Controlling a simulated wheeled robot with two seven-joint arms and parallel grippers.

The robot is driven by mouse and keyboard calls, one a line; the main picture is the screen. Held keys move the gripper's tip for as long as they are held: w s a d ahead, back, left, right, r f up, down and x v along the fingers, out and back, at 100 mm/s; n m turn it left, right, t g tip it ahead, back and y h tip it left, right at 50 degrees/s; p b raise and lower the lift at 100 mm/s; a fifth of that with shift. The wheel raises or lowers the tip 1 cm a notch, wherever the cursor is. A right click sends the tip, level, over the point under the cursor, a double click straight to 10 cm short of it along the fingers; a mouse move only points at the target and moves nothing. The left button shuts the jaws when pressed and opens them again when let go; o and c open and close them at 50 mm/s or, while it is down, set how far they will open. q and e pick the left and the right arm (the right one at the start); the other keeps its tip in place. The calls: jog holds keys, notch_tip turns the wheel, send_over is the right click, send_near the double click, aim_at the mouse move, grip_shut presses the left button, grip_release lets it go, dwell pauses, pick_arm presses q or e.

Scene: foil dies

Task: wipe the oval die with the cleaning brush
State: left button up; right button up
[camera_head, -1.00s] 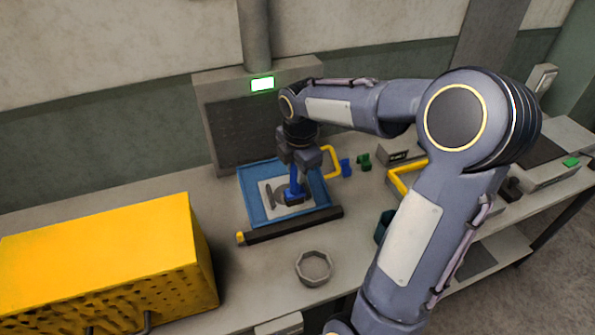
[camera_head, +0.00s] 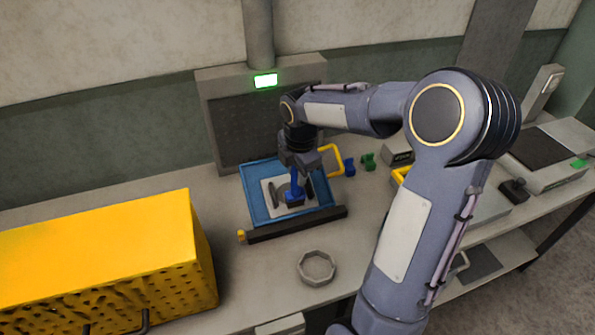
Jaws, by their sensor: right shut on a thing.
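My right gripper (camera_head: 300,165) points down over the blue tray (camera_head: 253,198) and is shut on the blue-handled cleaning brush (camera_head: 295,193). The brush head is low over a pale plate (camera_head: 268,186) in the tray. A dark grey oval shape, which looks like the oval die (camera_head: 274,194), shows on the plate just left of the brush. The brush and gripper hide part of the plate, and I cannot tell whether the bristles touch the die. My left gripper is not in view.
A black bar (camera_head: 297,224) lies along the tray's front edge. A grey ring-shaped dish (camera_head: 316,267) stands in front. A yellow perforated box (camera_head: 110,255) fills the left. Small blue (camera_head: 349,166) and green (camera_head: 368,161) pieces lie right of the tray. A grey panel (camera_head: 235,125) stands behind.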

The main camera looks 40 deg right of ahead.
jog(key=shift+w+d+f+b, duration=0.1)
jog(key=shift+w+f+b, duration=0.1)
jog(key=shift+f, duration=0.2)
jog(key=shift+w+d+f+b, duration=0.1)
jog(key=shift+w+f+b, duration=0.1)
jog(key=shift+f, duration=0.15)
dwell(0.3)
jog(key=shift+w+d+r+p, duration=0.1)
jog(key=shift+w+r+p, duration=0.3)
jog(key=shift+r+p, duration=0.15)
jog(key=shift+w+d+r+p, duration=0.2)
jog(key=shift+w+r+p, duration=0.05)
jog(key=shift+w+p, duration=0.35)
jog(key=shift+w+d+r+p, duration=0.15)
jog(key=shift+w+r+p, duration=0.1)
jog(key=shift+w+p, duration=0.35)
jog(key=shift+s+a+f+b, duration=0.15)
jog(key=shift+s+f+b, duration=0.45)
jog(key=shift+b, duration=0.2)
jog(key=shift+s+a+f+b, duration=0.2)
jog(key=shift+s+f+b, duration=0.1)
jog(key=shift+s, duration=0.25)
jog(key=shift+s+a+f+b, duration=0.15)
jog(key=shift+s+b, duration=0.15)
jog(key=shift+s, duration=0.2)
